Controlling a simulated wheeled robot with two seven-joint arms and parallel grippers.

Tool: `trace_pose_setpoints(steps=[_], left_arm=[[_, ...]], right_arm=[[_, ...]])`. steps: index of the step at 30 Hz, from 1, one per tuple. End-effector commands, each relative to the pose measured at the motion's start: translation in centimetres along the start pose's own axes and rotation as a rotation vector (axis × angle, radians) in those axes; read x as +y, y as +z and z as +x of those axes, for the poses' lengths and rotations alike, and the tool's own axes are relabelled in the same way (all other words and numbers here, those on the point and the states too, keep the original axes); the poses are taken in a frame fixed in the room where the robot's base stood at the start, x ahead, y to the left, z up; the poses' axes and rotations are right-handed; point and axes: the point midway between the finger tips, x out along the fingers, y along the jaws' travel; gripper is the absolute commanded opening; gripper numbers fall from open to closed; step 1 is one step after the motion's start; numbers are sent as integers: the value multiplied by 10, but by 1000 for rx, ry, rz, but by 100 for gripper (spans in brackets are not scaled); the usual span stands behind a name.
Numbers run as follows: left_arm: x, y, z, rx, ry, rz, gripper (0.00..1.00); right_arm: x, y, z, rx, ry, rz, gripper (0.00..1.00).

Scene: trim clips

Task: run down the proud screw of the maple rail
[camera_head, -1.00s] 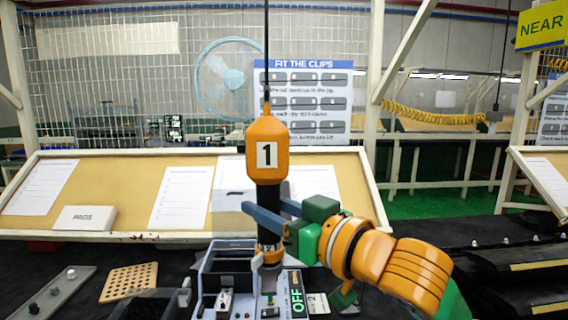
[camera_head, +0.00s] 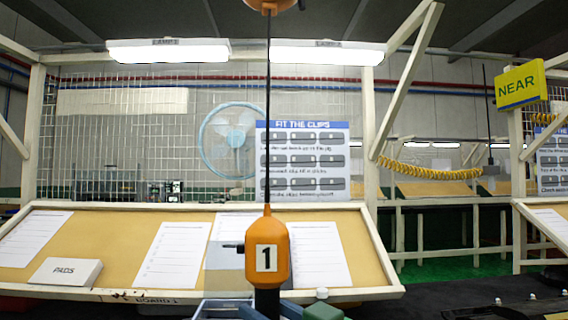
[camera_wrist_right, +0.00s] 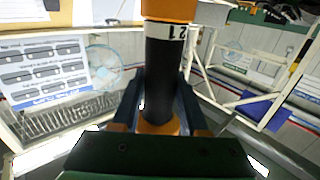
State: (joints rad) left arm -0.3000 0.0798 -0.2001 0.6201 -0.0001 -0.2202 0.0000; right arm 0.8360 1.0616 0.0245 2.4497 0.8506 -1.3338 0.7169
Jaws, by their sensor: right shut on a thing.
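The orange driver (camera_head: 267,248) marked 1 hangs upright on a dark cord at the middle of the head view. Its black grip shows in the right wrist view (camera_wrist_right: 159,80), with an orange collar below it. My right gripper (camera_wrist_right: 158,100) is shut on this black grip, one blue finger on each side. In the head view only the tops of its fingers and a green part show at the bottom edge. The driver's tip, the maple rail and the proud screw are out of view. My left gripper is not in view.
A slanted tan board (camera_head: 380,262) with pale sheets stands behind the driver. A white box marked PADS (camera_head: 65,271) lies on its left part. A cord fitting (camera_head: 268,5) is overhead. The bench top is mostly cut off below.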

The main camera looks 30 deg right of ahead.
Motion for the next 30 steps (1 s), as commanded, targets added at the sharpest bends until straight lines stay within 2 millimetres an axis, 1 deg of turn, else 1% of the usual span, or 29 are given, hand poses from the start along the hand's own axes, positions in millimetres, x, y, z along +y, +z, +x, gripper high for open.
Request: trace_pose_setpoints(steps=[11,30], left_arm=[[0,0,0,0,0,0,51],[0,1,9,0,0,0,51]], right_arm=[[0,0,0,1,0,0,0],[0,10,0,0,0,0,0]])
